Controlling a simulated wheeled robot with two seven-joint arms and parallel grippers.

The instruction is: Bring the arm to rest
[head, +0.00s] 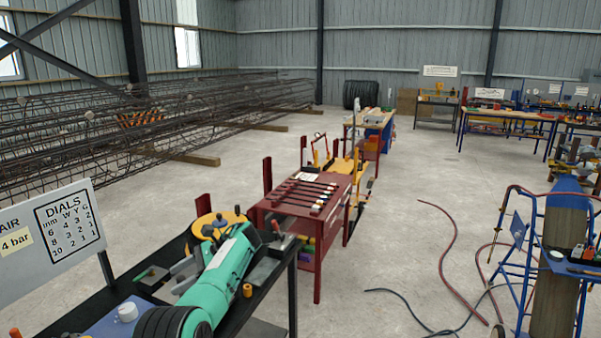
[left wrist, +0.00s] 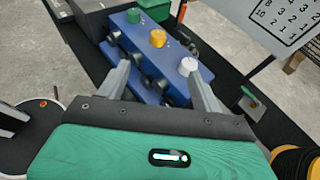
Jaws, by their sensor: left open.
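My left arm, green and black, reaches over the black bench (head: 98,303) at lower left in the head view. Its gripper (head: 182,274) has grey fingers, spread apart with nothing between them. In the left wrist view, the open left gripper (left wrist: 161,84) points toward a blue block (left wrist: 150,62) on the bench. The block carries a green knob (left wrist: 133,15), a yellow knob (left wrist: 158,38) and a white knob (left wrist: 188,66). The head view shows the white knob (head: 127,312) left of the arm, apart from the fingers. My right gripper is not in view.
A sign with a dials table (head: 68,225) stands behind the bench's left side. A dark red tool table (head: 312,192) stands just beyond the bench. A blue frame cart (head: 527,262) is at right. Hoses (head: 447,258) lie on the otherwise open floor between.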

